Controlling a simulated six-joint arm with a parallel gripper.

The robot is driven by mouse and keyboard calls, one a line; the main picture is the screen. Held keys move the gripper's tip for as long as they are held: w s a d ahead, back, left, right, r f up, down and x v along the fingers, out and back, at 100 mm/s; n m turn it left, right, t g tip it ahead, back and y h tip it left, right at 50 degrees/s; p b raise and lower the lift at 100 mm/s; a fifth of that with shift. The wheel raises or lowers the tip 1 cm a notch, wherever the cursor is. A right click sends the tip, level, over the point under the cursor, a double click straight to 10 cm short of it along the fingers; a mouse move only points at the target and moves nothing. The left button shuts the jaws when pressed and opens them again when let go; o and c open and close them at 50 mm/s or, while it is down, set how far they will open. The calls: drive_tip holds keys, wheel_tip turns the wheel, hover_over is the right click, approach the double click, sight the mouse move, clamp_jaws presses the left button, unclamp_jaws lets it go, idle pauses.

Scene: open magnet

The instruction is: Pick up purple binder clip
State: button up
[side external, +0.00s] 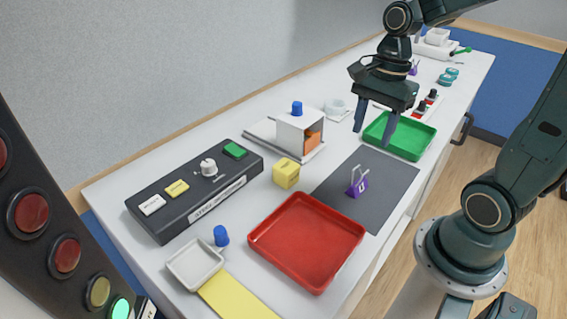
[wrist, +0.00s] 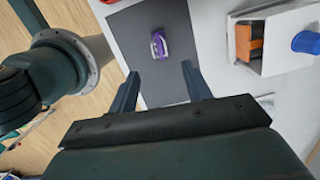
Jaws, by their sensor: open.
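The purple binder clip (side external: 357,188) stands on the dark grey mat (side external: 387,172) with its silver wire handles up. In the wrist view the clip (wrist: 158,45) lies ahead of the fingers, between their lines, with bare mat around it. My gripper (side external: 374,137) is open and empty, raised above the table near the green tray. In the wrist view my gripper (wrist: 160,85) shows its two fingers spread apart with nothing between them. Another small purple item (side external: 413,70) is at the far end of the table, partly hidden by my arm.
A red tray (side external: 306,240), a yellow cube (side external: 286,173) and a green tray (side external: 408,140) surround the mat. A white box (side external: 299,133) with an orange block (side external: 314,140) inside has a blue cylinder on top. A black button panel (side external: 195,190) is at left.

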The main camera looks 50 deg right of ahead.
sight(361, 169)
drive_tip(key=shift+a+f, duration=0.2)
drive_tip(key=shift+f, duration=1.15)
drive_tip(key=shift+a+f, duration=0.2)
drive_tip(key=shift+f, duration=1.15)
drive_tip(key=shift+a+f, duration=0.2)
drive_tip(key=shift+f, duration=1.1)
drive_tip(key=shift+a+f, duration=0.15)
drive_tip(key=shift+f, duration=1.15)
drive_tip(key=c, duration=1.1)
drive_tip(key=shift+o, duration=0.2)
drive_tip(key=shift+r, duration=0.25)
wheel_tip(361, 169, up, 20)
drive_tip(key=shift+f, duration=0.2)
